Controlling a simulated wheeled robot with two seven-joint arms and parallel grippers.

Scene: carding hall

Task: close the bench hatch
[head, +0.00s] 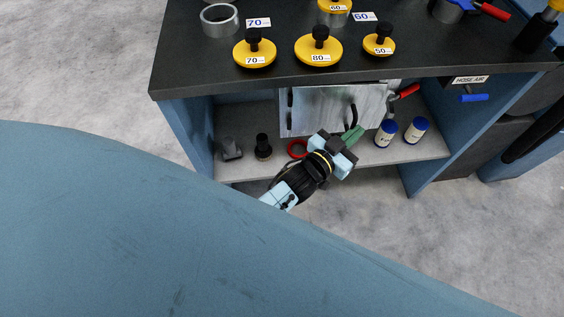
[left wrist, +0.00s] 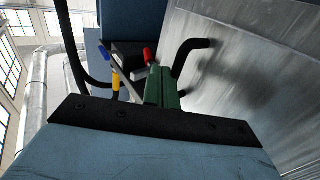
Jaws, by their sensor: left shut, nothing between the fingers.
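The bench hatch (head: 322,108) is a grey metal panel under the bench top, with dark hinge-like parts at its left edge and a black bar handle (head: 353,116) near its right edge. From the head view I cannot tell exactly how far it stands open. My left gripper (head: 353,136) is shut and empty, its green fingers at the lower right of the panel, close to the handle. In the left wrist view the green fingers (left wrist: 162,88) are together beside the black handle (left wrist: 188,57) and the hatch face (left wrist: 245,75). Contact cannot be told. My right gripper is out of view.
The dark bench top (head: 200,75) carries yellow knobbed weights (head: 318,50) and a metal ring (head: 219,21). On the lower shelf (head: 250,168) stand dark fittings (head: 263,147), a red ring (head: 297,149) and blue-lidded jars (head: 416,130). Red- and blue-handled valves (head: 473,98) are at right.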

